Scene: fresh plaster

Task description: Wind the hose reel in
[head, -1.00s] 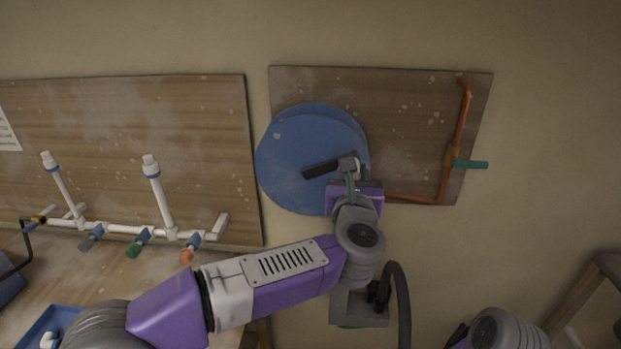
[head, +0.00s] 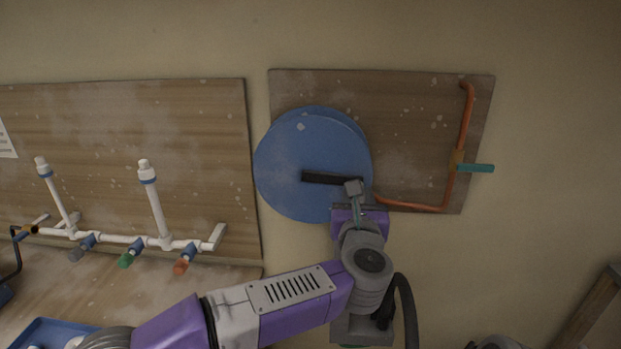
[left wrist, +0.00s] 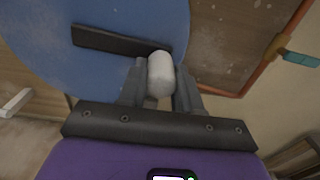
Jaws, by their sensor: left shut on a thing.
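The blue hose reel disc (head: 295,150) is mounted on the right wooden board. A black crank arm (head: 325,178) runs from near its middle to the right, tilted slightly down. My left gripper (head: 354,192) is at the crank's outer end, at the disc's lower right edge. In the left wrist view the gripper's fingers (left wrist: 161,92) are shut around a pale rounded crank handle (left wrist: 160,70), and the crank arm also shows there (left wrist: 115,40). No hose is visible. My right gripper is not in view.
An orange pipe (head: 462,125) with a teal lever (head: 475,168) runs on the board (head: 410,110), right of the reel. White pipework with coloured valves (head: 130,241) is at the left, above a blue tray (head: 45,335). A wooden frame (head: 590,310) stands at lower right.

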